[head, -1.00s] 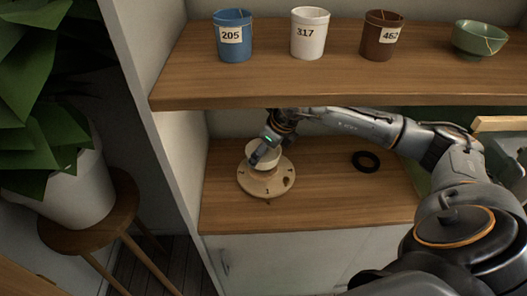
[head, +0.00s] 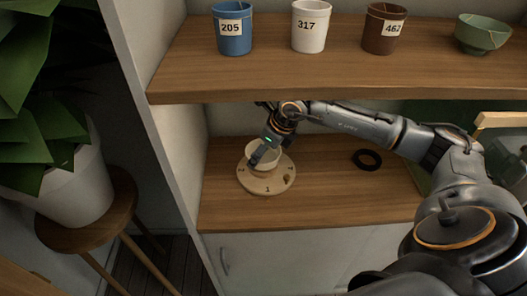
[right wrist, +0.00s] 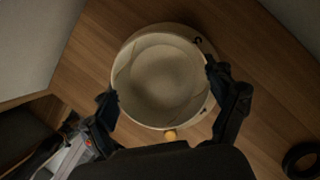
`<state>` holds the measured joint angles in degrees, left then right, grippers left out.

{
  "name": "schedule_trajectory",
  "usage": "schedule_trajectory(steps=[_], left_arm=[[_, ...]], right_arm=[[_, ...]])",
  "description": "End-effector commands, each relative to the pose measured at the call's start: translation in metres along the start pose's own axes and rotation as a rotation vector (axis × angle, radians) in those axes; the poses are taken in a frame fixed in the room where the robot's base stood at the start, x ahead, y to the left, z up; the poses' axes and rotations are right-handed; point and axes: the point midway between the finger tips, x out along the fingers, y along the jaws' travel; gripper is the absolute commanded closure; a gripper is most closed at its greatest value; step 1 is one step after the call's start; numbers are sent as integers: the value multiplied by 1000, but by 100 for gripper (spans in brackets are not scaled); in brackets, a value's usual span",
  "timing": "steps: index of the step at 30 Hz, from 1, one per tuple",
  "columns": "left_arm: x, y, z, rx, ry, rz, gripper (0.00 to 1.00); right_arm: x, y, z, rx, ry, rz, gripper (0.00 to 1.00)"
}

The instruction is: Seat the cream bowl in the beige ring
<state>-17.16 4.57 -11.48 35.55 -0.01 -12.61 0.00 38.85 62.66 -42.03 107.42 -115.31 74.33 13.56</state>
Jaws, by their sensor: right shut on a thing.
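The cream bowl (head: 264,157) is upright above the middle of a round beige base (head: 274,187) marked with numbers, on the lower shelf. My right gripper (right wrist: 160,85) is shut on the bowl, one finger on each side of its rim. In the right wrist view the bowl (right wrist: 162,85) is empty, with faint seam lines inside, and covers most of the base (right wrist: 209,103). No separate beige ring can be told apart from the base. Whether the bowl touches its seat I cannot tell. My left gripper is not in view.
A black ring (head: 367,160) lies on the lower shelf to the right. The upper shelf (head: 330,77) above my arm carries a blue cup (head: 233,35), a white cup (head: 311,40), a brown cup (head: 381,40) and a green bowl (head: 483,37). A side wall stands close on the left.

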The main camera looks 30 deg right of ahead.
Motion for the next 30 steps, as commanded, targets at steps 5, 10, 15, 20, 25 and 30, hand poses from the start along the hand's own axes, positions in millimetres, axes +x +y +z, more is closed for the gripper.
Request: schedule_trajectory(steps=[5,10,15,20,25,30], left_arm=[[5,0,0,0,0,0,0],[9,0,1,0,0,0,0],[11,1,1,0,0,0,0],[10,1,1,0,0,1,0],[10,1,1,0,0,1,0],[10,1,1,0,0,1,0]], right_arm=[[5,0,-2,0,-1,0,53],[9,0,-3,0,-1,0,53],[11,0,-4,0,-2,0,53],[11,0,-4,0,-1,0,53],[11,0,-4,0,0,0,53],[11,0,-5,0,0,0,0]])
